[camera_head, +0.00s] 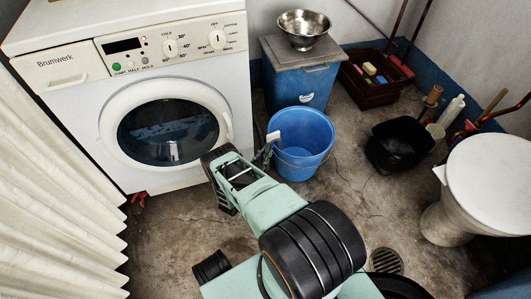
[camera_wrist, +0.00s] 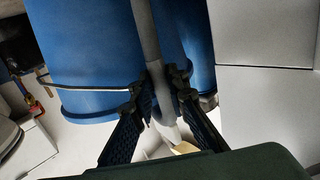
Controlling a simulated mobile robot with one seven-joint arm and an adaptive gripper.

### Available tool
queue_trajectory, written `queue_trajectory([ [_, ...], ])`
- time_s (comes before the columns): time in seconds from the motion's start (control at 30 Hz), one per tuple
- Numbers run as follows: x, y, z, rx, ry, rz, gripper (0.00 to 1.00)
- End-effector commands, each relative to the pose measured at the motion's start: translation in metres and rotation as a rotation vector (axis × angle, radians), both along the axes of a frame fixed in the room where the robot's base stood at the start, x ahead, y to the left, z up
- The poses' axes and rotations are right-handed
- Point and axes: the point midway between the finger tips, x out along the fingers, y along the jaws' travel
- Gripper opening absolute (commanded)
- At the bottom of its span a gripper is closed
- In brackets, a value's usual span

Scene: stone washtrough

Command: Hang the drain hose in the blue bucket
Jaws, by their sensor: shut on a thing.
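The blue bucket (camera_head: 303,135) stands on the floor right of the washing machine. It fills the left of the wrist view (camera_wrist: 85,55), with its wire handle across it. My gripper (camera_head: 265,154) is at the bucket's left side in the head view. In the wrist view its fingers (camera_wrist: 160,95) are shut on the grey drain hose (camera_wrist: 145,35), which passes between them to a pale end piece (camera_wrist: 168,132). In the head view a small pale piece (camera_head: 273,137) shows at the bucket's left rim. Whether the hose end is inside the bucket I cannot tell.
The washing machine (camera_head: 185,75) stands close on the left, beside a pleated curtain (camera_head: 50,190). A lidded blue bin (camera_head: 300,80) with a metal bowl (camera_head: 304,28) stands behind the bucket. A black bucket (camera_head: 398,147) and a white-topped stool (camera_head: 490,175) are to the right.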

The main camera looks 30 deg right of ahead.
Motion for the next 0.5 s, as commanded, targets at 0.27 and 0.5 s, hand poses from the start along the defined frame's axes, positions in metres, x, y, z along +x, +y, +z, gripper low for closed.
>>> queue_trajectory([
  [0.27, -0.0026, 0.0007, -0.0077, 0.012, 0.008, -0.001, 0.0],
  [0.5, -0.002, 0.0004, -0.0063, 0.01, 0.007, -0.001, 0.31],
])
